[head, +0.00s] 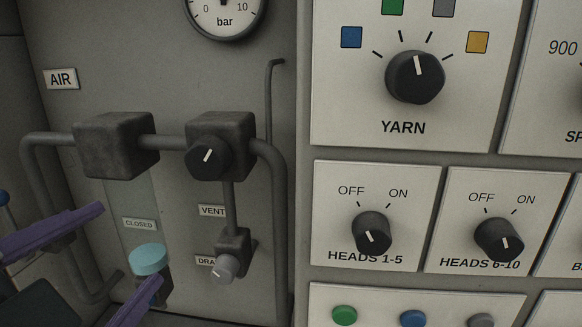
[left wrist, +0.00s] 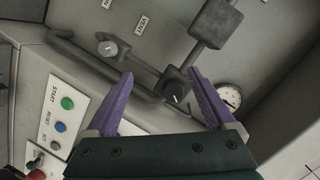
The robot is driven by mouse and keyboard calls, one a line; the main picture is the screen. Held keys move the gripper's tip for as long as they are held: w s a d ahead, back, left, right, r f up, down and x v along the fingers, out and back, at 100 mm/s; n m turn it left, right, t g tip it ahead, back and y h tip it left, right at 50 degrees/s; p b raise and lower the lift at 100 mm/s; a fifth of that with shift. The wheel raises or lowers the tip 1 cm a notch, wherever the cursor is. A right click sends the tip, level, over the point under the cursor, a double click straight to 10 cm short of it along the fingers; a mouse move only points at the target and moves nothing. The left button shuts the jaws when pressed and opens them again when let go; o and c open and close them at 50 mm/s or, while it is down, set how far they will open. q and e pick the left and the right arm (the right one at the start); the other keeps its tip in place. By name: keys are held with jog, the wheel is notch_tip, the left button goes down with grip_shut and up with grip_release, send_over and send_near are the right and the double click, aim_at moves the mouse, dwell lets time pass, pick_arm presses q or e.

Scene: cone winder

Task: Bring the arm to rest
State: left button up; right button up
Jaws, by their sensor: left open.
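My left gripper (head: 131,244) comes in from the lower left with its two purple fingers spread apart and nothing between them. Its fingers also show in the left wrist view (left wrist: 160,73), apart and pointing at the air panel. In the head view the lower finger overlaps the dark body under a light-blue cap (head: 149,259); I cannot tell whether they touch. The black vent knob (head: 209,158) on its dark block is up and right of the fingers. It also shows in the left wrist view (left wrist: 176,92), beyond the gap between the fingertips. My right gripper is in neither view.
Grey pipes (head: 273,190) and a drain knob (head: 224,269) stand out from the panel. A pressure gauge (head: 224,12) is above. To the right are the yarn dial (head: 415,77), the heads 1-5 switch (head: 371,234) and the heads 6-10 switch (head: 499,239), with push buttons below.

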pick_arm(q)
jog(key=s+a+f+n+g+h, duration=0.1)
jog(key=s+f+n+g, duration=0.7)
jog(key=s+f+g, duration=0.5)
notch_tip(320, 180, up, 29)
jog(key=s+t+p, duration=0.1)
jog(key=s+p, duration=0.1)
jog(key=p, duration=2.5)
jog(key=shift+h+p, duration=0.3)
jog(key=shift+p, duration=0.1)
jog(key=shift+s, duration=0.1)
dwell(0.7)
